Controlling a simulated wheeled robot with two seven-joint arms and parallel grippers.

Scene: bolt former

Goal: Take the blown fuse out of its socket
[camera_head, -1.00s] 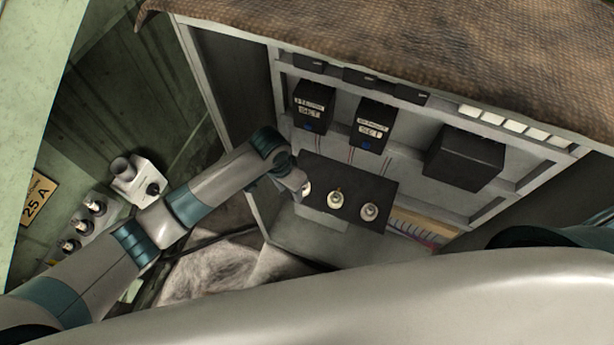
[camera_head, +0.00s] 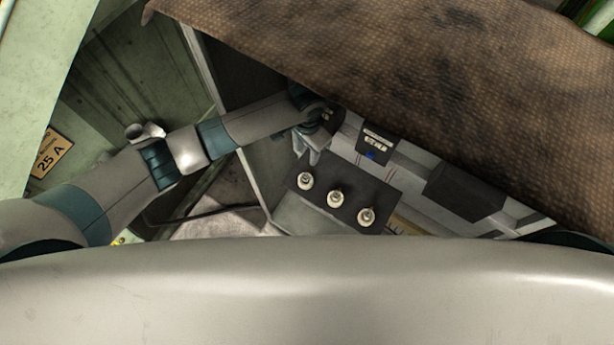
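A dark fuse panel (camera_head: 352,187) in the open cabinet carries three pale round fuses in their sockets: a left fuse (camera_head: 305,181), a middle fuse (camera_head: 336,198) and a right fuse (camera_head: 366,217). I cannot tell from here which one is blown. My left gripper (camera_head: 308,154) is just above the left fuse in the picture, apart from it. Its two fingers point down with a small gap between them, and I see nothing held. My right gripper is not in view.
A brown cloth (camera_head: 400,75) hangs over the cabinet top and hides much of its upper part. A yellow "25 A" sign (camera_head: 50,153) is on the green wall at left.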

